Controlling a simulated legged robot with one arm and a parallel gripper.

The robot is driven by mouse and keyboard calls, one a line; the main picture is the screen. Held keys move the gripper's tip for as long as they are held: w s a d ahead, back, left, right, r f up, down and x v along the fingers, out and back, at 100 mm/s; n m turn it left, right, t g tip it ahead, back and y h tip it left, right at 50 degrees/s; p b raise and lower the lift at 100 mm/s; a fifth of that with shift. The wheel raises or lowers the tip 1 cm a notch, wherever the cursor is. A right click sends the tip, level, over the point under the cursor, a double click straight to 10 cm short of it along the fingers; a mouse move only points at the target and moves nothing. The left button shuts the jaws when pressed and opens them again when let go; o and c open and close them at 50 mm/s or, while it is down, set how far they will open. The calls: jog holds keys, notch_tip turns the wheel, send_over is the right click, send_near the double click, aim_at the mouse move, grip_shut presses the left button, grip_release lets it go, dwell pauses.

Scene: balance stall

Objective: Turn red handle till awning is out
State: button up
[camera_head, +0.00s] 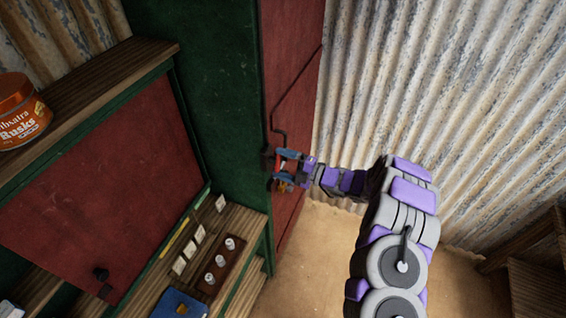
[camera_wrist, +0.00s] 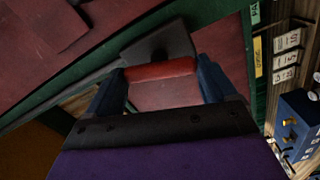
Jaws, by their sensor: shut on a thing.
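The red handle (camera_wrist: 160,70) is a short red bar beside a dark grey crank plate (camera_wrist: 158,42) in the wrist view. My gripper (camera_wrist: 162,78) has its two blue fingers at the two ends of the bar, shut on it. In the head view my gripper (camera_head: 284,166) is at the edge of the dark red panel, with a bit of the red handle (camera_head: 283,161) between its fingers. A thin dark rod (camera_head: 288,93) runs up from there along the panel. I cannot make out the awning in either view.
A wooden counter with a red front stands left, carrying an orange jar (camera_head: 18,112). A lower shelf holds a rack of weights (camera_head: 220,266), small cards and a blue box (camera_head: 178,303). Corrugated metal wall (camera_head: 420,100) stands behind my arm. Bare floor (camera_head: 318,240) lies below.

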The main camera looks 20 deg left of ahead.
jog(key=shift+w+m+p, duration=0.1)
jog(key=shift+m+p, duration=0.2)
jog(key=shift+m, duration=0.9)
jog(key=o, duration=0.6)
jog(key=shift+o, duration=1.2)
jog(key=shift+w+a+f, duration=0.1)
jog(key=shift+w+a, duration=0.05)
jog(key=shift+a, duration=0.05)
jog(key=s+d+b, duration=0.1)
jog(key=d+b, duration=0.1)
jog(key=d, duration=1.5)
jog(key=shift+s+d+b, duration=0.15)
jog(key=shift+s+b, duration=0.05)
jog(key=shift+b, duration=0.1)
